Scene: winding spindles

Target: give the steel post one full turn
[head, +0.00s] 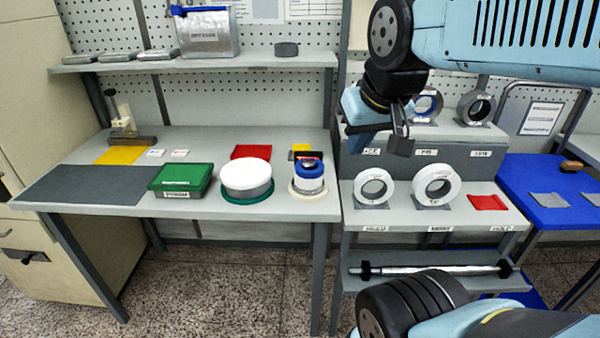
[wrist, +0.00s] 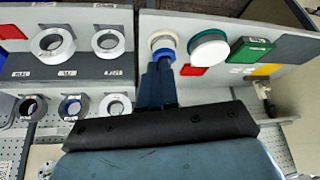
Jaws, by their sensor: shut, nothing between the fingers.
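A short spindle (head: 308,178) stands upright at the right end of the grey bench. It has a cream base, a white body, a blue collar and a dark and red top with a small steel-looking piece; whether this is the steel post I cannot tell. In the wrist view the spindle (wrist: 163,42) shows just beyond my fingers, which partly cover it. Beside it is a wide white drum (head: 246,176) on a green base. My gripper (head: 399,143) is shut and empty, in the air to the right of the spindle and above it, apart from it.
A green box (head: 181,179) sits left of the drum. White rings (head: 436,185) stand on the rack to the right, with darker rings on the tier above. A steel bar (head: 435,270) lies across the lower shelf. A grey mat (head: 85,185) covers the bench's left end.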

